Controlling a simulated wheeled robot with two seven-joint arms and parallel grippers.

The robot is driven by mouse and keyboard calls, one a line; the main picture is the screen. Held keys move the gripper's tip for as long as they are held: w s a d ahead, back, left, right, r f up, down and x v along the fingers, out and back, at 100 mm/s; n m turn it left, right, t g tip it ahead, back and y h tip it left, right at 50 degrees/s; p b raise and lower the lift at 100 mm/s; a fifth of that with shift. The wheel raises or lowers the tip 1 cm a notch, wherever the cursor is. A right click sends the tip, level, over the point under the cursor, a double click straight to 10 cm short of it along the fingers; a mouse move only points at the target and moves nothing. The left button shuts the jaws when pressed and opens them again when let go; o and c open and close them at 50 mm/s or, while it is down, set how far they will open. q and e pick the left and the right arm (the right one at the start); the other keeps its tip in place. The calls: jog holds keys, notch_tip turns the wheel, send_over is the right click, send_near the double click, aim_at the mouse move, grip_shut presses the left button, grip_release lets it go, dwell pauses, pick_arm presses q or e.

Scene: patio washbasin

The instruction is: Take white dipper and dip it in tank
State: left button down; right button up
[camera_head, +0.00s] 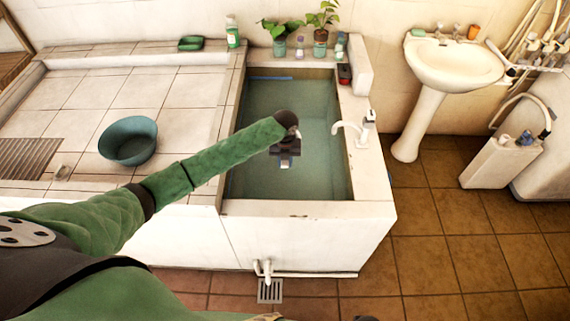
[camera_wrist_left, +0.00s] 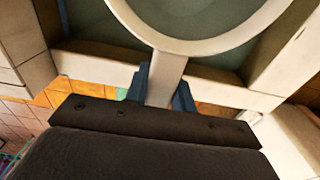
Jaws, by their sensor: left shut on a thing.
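The tank (camera_head: 300,208) is a white tiled basin full of greenish water, in the middle of the head view. My left arm reaches over it, and my left gripper (camera_head: 285,160) is above the water. In the left wrist view my left gripper (camera_wrist_left: 162,92) is shut on the handle of the white dipper (camera_wrist_left: 166,72). The dipper's round rim lies beyond the fingers, with a grey-green area inside it. The dipper is hidden by my gripper and arm in the head view. I cannot tell whether it touches the water. My right gripper is not in view.
A white faucet (camera_head: 352,128) stands on the tank's right edge. Potted plants (camera_head: 320,22) and small bottles line the back edge. A green bowl (camera_head: 130,142) sits on the tiled ledge at left. A pedestal washbasin (camera_head: 450,65) stands at right.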

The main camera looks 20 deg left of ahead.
pick_arm(q)
jog(key=shift+r, duration=2.95)
